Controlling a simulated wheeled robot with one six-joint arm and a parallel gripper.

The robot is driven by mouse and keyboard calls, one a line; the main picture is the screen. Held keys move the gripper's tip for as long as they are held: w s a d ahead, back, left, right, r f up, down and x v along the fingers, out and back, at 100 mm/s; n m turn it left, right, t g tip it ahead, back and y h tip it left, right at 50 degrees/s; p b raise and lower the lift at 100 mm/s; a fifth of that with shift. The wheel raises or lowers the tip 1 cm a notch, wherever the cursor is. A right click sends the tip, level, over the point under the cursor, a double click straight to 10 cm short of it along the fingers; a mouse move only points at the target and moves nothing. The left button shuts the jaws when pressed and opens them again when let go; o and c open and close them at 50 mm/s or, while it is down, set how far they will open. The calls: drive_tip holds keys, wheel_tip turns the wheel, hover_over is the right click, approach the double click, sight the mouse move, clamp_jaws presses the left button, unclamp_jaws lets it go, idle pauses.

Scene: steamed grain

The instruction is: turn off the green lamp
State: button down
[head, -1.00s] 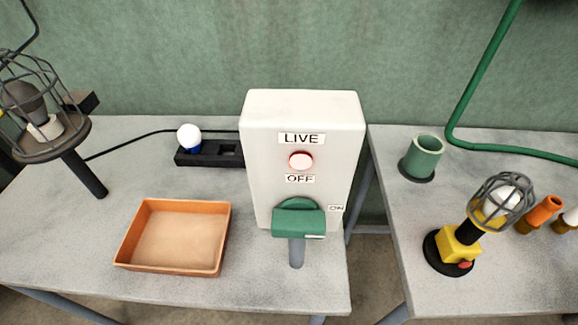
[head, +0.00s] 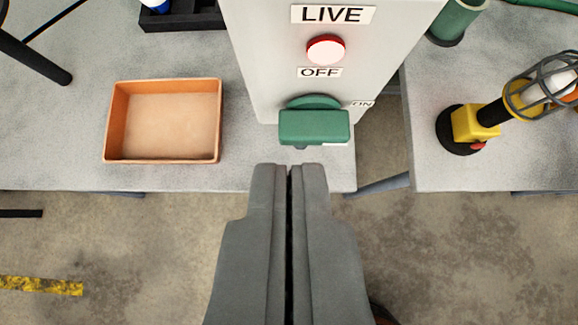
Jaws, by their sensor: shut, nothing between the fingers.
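I see no thing that is plainly a green lamp. A white switch box (head: 260,65) stands on the left table, with a LIVE label above a round red-rimmed light (head: 326,49) and an OFF label under it. A green switch handle (head: 314,125) sticks out low on its front, with an ON label to its right. A yellow caged lamp (head: 473,126) stands on the right table; its bulb looks white. My gripper (head: 288,168) is shut and empty, just in front of and below the green handle in the picture, apart from it.
An orange tray (head: 113,130) sits on the left table, left of the box. A black holder (head: 190,20) is behind it. A green cup (head: 455,22) stands on the right table. A gap separates the tables (head: 60,130). Open floor lies in front.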

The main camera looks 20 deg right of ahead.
hover_over(289, 111)
drive_tip(key=s, duration=0.3)
drive_tip(key=f, duration=0.6)
drive_tip(key=shift+w+a+f, duration=0.2)
drive_tip(key=shift+a, duration=0.2)
drive_tip(key=shift+s+f, duration=0.15)
drive_tip(key=shift+f, duration=1.65)
